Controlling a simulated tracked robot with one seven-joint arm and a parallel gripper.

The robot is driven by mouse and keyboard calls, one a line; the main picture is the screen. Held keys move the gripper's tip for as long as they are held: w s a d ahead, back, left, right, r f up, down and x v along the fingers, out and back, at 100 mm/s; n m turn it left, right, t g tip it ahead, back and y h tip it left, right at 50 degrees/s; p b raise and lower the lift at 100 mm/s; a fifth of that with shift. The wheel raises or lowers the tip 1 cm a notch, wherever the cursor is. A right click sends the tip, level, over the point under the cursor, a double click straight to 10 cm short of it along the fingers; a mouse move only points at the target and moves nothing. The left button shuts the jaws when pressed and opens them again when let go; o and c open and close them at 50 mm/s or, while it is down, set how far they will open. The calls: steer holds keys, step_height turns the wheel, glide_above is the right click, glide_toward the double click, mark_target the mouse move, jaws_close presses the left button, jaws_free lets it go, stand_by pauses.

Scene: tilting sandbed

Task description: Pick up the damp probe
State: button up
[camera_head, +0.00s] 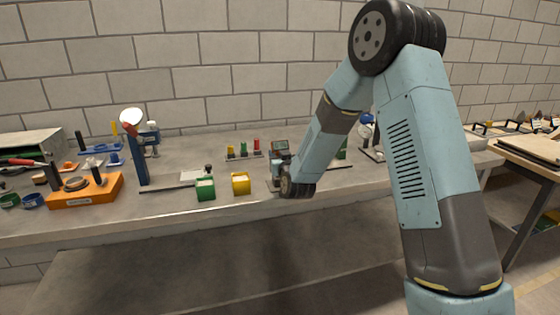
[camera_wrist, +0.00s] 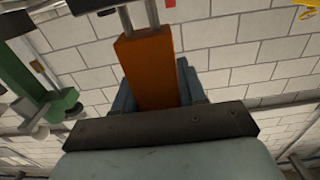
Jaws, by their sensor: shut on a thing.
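The damp probe (camera_wrist: 147,75) appears in the wrist view as an orange block with two grey metal prongs reaching to the top edge. My gripper (camera_wrist: 155,92) has its blue fingers on both sides of the orange block and is shut on it. In the head view my gripper (camera_head: 277,172) is low over the bench, right of the yellow block. The wrist hides most of it there, and I cannot make out the probe in that view. I cannot tell whether the probe touches the bench.
The bench (camera_head: 330,182) carries a yellow block (camera_head: 241,184), a green block (camera_head: 205,188) and a small device with a screen (camera_head: 280,147) behind my gripper. An orange tray (camera_head: 100,194) stands at the left. The wrist view shows a green item (camera_wrist: 62,103) at left.

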mark_target(281, 142)
steer(key=s+r, duration=0.1)
steer(key=r, duration=0.1)
steer(key=s+r, duration=0.3)
steer(key=r, duration=0.2)
steer(key=shift+s+d, duration=0.25)
steer(key=shift+d, duration=0.1)
steer(key=s+d+r, duration=0.1)
steer(key=s+r, duration=0.8)
steer(key=r, duration=0.1)
steer(key=shift+s+d+r, duration=0.2)
steer(key=shift+d, duration=0.2)
stand_by(0.7)
steer(key=w+a+f+n+g+y, duration=0.1)
steer(key=w+a+f+y, duration=0.1)
steer(key=w+a+f, duration=0.3)
steer(key=w+a+f+n+y, duration=0.1)
steer(key=w+a+f, duration=0.3)
steer(key=a+f, duration=0.4)
steer(key=shift+w+a+n+g+y, duration=0.4)
steer(key=shift+a+y, duration=0.1)
steer(key=shift+a, duration=1.25)
steer(key=shift+f, duration=2)
